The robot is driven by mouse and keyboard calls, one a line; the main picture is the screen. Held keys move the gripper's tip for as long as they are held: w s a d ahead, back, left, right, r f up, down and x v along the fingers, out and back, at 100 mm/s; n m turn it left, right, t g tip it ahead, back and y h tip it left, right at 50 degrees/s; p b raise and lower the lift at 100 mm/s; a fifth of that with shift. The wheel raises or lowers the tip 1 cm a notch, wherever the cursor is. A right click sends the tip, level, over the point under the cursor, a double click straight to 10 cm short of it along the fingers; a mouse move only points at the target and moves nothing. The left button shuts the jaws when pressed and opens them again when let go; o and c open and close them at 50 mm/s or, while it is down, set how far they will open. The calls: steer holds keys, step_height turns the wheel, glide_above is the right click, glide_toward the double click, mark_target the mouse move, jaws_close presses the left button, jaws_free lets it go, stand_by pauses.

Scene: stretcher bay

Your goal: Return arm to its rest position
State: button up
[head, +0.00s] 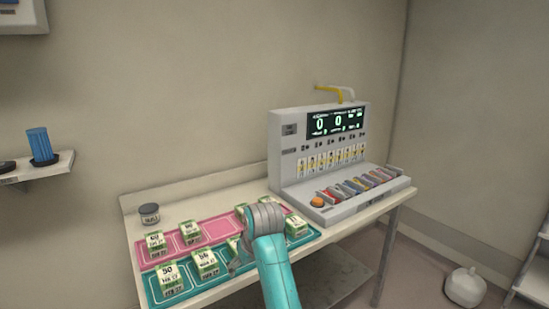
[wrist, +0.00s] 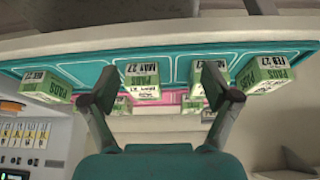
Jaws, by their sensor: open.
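My gripper (wrist: 160,90) is open in the wrist view, its two dark fingers spread wide with nothing held between them. Beyond the fingers, a green and white pads box (wrist: 142,82) stands in the teal tray (wrist: 178,70); the view is upside down. I cannot tell how far the fingertips are from the boxes. In the head view my teal arm reaches over the front right part of the table, and its grey joint hides some boxes; the fingers are mostly hidden there.
Several pads boxes (head: 171,279) stand in the teal and pink trays. A dark round jar (head: 149,214) stands behind the pink tray (head: 212,226). A grey console (head: 318,128) with a display is at the table's right. A wall shelf (head: 40,168) is at left.

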steer(key=s+d+f+m+t, duration=0.1)
steer(key=s+d+f, duration=0.2)
steer(key=f, duration=0.4)
steer(key=s+d+f+t, duration=0.1)
steer(key=s+d+f, duration=0.2)
steer(key=f, duration=0.4)
steer(key=s+d+f+m+t, duration=0.1)
steer(key=s+d+f, duration=0.2)
steer(key=f, duration=0.4)
steer(key=s+d+f+t, duration=0.1)
steer(key=s+d+f, duration=0.2)
steer(key=s, duration=0.2)
steer(key=s+d+f+m, duration=0.1)
steer(key=s+d+f, duration=0.2)
steer(key=s, duration=0.2)
steer(key=s+d+f+t, duration=0.1)
steer(key=s+d+f, duration=0.15)
steer(key=s, duration=0.35)
steer(key=s+d+r+m+t+h, duration=0.1)
steer(key=s+d+r+t, duration=0.15)
steer(key=s, duration=0.75)
steer(key=s+d+r+m+t+h, duration=0.15)
steer(key=s+d, duration=0.25)
steer(key=s, duration=0.6)
steer(key=s+d+r+t, duration=0.1)
steer(key=s+r, duration=1.2)
steer(key=r, duration=0.1)
steer(key=shift+s+d+r+m, duration=0.3)
steer(key=shift+d+r+m, duration=0.05)
steer(key=shift+d+r, duration=0.05)
